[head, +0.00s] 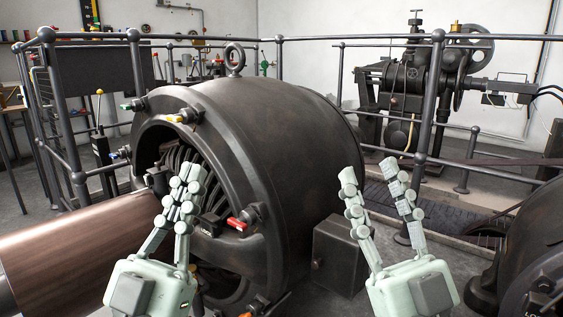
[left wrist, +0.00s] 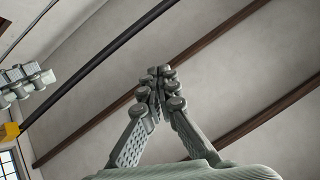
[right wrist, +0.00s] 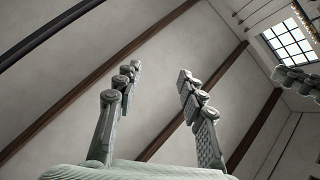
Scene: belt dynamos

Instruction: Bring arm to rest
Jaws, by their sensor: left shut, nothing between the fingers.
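My left gripper (head: 188,180) is raised in front of the dynamo with its fingers pointing up. Its fingertips meet in the left wrist view (left wrist: 160,75), and nothing is between them. My right gripper (head: 368,172) is also raised with its fingers up, to the right of the left one. Its fingers stand clearly apart in the right wrist view (right wrist: 158,75), and it is empty. The large dark dynamo (head: 290,130) stands behind both grippers. My left gripper hides part of its open front, and I cannot tell the exact gap between them.
A brown roller (head: 85,245) lies at the lower left. A red-handled part (head: 237,224) sits on the dynamo's rim. Metal railings (head: 437,100) run around the back. Another machine (head: 410,80) stands at the back right. A dark rounded machine (head: 540,250) is at the right edge.

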